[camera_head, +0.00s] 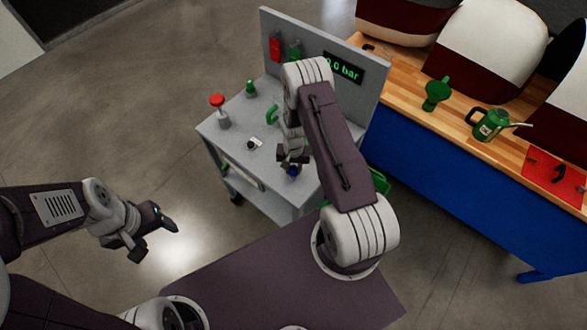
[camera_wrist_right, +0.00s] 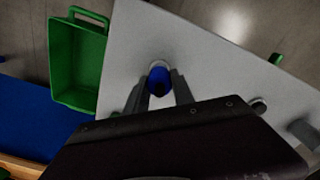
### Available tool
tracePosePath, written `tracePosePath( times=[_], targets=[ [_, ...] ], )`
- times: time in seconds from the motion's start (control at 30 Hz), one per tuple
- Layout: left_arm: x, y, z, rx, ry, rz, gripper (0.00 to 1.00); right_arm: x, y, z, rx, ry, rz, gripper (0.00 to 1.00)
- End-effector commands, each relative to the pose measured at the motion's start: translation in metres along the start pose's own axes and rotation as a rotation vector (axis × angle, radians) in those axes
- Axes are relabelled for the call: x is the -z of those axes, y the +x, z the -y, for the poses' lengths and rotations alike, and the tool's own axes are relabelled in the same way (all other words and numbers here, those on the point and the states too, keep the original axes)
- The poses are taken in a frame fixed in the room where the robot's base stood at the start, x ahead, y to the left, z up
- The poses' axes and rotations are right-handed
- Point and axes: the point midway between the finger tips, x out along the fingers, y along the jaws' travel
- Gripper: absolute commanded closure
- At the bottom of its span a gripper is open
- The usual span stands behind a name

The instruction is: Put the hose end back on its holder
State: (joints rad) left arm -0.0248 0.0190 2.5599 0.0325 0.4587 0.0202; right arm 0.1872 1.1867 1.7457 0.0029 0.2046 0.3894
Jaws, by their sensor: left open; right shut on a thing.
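My right gripper (camera_head: 292,163) is low over the front part of the grey cart top (camera_head: 237,130). It is shut on a small blue piece (camera_head: 294,173). In the right wrist view this blue piece (camera_wrist_right: 159,78) sits between the two fingers, with a pale round rim at its far side. I take it for the hose end, but its shape is mostly hidden. I cannot tell whether it touches the cart top. The holder cannot be picked out for certain. My left gripper (camera_head: 153,238) is open and empty, off to the left above the floor.
The cart top carries a red-capped post (camera_head: 218,108), a green knob (camera_head: 250,88), a green hook-like part (camera_head: 272,114) and a small black-and-white fitting (camera_head: 254,144). A back panel with a display (camera_head: 343,68) rises behind. A green bin (camera_wrist_right: 75,65) hangs beside the cart. A wooden bench (camera_head: 400,80) stands right.

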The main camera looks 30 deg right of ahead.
Motion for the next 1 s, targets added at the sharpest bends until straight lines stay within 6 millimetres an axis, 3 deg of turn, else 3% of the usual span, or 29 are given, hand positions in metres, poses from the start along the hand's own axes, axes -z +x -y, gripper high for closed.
tracePosePath(
  times=[0.03, 0.33, 0.37, 0.43, 0.67, 0.7, 1.0],
  targets=[
    [-0.0007, 0.0067, 0.0001, 0.000, 0.000, 0.000, 0.37, -0.0048, 0.0097, -0.0016, -0.004, -0.002, 0.010, 1.00],
    [-0.0006, 0.0057, 0.0001, 0.000, 0.000, 0.000, 0.37, -0.0075, 0.0096, -0.0024, -0.007, -0.003, 0.017, 1.00],
    [-0.0006, 0.0057, 0.0001, 0.000, 0.000, 0.000, 0.37, -0.0077, 0.0098, -0.0024, -0.007, -0.003, 0.017, 0.62],
    [-0.0007, 0.0057, 0.0001, 0.000, 0.000, 0.000, 0.37, -0.0069, 0.0094, -0.0021, -0.006, -0.003, 0.015, 0.45],
    [-0.0005, 0.0048, 0.0001, 0.000, 0.000, 0.000, 0.37, -0.0044, 0.0072, -0.0014, -0.004, -0.002, 0.010, 0.45],
    [-0.0005, 0.0046, 0.0001, 0.000, 0.000, 0.000, 0.37, -0.0042, 0.0070, -0.0014, -0.004, -0.002, 0.009, 0.37],
    [-0.0005, 0.0038, 0.0001, 0.000, 0.000, 0.000, 0.37, -0.0030, 0.0054, -0.0010, -0.003, -0.001, 0.006, 0.37]
  ],
)
